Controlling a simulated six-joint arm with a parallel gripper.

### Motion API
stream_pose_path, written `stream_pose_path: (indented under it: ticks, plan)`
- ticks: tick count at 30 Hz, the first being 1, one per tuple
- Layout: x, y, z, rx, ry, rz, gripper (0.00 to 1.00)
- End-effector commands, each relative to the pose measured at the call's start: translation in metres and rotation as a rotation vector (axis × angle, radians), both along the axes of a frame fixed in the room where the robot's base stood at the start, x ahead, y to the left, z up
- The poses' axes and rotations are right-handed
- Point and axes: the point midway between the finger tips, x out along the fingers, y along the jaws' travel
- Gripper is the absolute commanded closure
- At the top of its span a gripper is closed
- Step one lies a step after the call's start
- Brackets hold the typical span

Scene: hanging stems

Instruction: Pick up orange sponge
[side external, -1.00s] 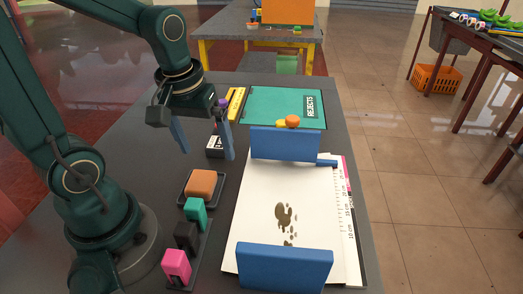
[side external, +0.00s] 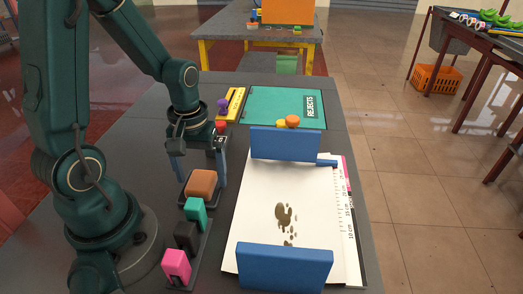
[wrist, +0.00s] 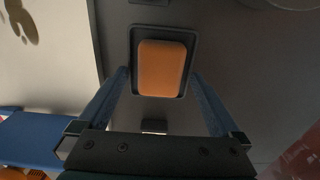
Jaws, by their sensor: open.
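The orange sponge (side external: 202,183) lies in a small dark tray (side external: 187,203) on the grey table, left of the white sheet. In the wrist view the sponge (wrist: 162,68) sits inside the tray's raised rim (wrist: 134,36), near the middle of the picture. My gripper (side external: 200,184) is open and empty, pointing down, with its blue fingers to either side of the sponge in the side view. The wrist view shows the fingers (wrist: 160,75) apart, with the sponge between and beyond them. I cannot tell the exact height of the fingertips above the tray.
Teal (side external: 195,212), black (side external: 187,236) and pink (side external: 177,265) blocks stand in a row in front of the tray. Blue walls (side external: 285,143) stand at both ends of the white sheet (side external: 260,205). A green reject mat (side external: 275,103) lies behind.

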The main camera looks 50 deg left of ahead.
Motion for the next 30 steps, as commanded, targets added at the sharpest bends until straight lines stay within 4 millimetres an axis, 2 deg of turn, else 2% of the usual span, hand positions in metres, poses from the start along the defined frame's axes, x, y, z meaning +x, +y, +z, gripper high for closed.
stream_pose_path:
  ticks: [5, 8, 9, 12, 23, 30]
  plan:
    - [0.0, 0.0, 0.0, 0.0, 0.0, 0.0, 0.0]
    - [0.0, 0.0, 0.0, 0.0, 0.0, 0.0, 0.34]
    - [0.0, 0.0, 0.0, 0.0, 0.0, 0.0, 0.5]
    - [0.0, 0.0, 0.0, 0.0, 0.0, 0.0, 0.85]
    - [0.0, 0.0, 0.003, 0.001, -0.002, 0.0, 0.86]
    - [0.001, 0.0, 0.021, 0.002, -0.006, 0.0, 0.86]
